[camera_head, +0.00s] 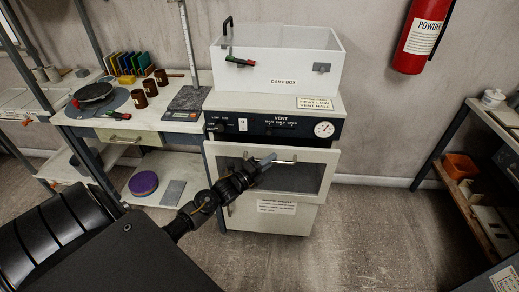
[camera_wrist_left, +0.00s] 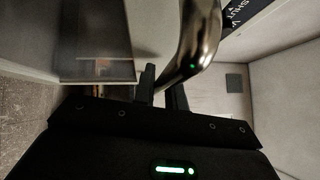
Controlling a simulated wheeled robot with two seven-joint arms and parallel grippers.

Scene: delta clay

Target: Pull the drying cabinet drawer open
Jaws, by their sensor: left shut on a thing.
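The drying cabinet (camera_head: 216,128) stands in the middle of the head view, with a dark control strip marked VENT. Below the strip is its pale drawer front (camera_head: 222,160) with a dark window. I cannot tell for sure how far the drawer stands out. My left gripper (camera_head: 256,167) is at the upper part of this front, shut on the metal handle (camera_head: 268,158). In the left wrist view the shiny curved handle (camera_wrist_left: 200,45) runs down to between the dark fingers (camera_wrist_left: 163,92). The grip point is partly hidden. My right gripper is in neither view.
A white damp box (camera_head: 272,75) sits on the cabinet. At left, a workbench (camera_head: 150,122) carries brown cups (camera_head: 150,88) and a dark plate (camera_head: 93,92). A shelf rack (camera_head: 475,150) stands at right. The floor (camera_head: 375,225) right of the cabinet is clear.

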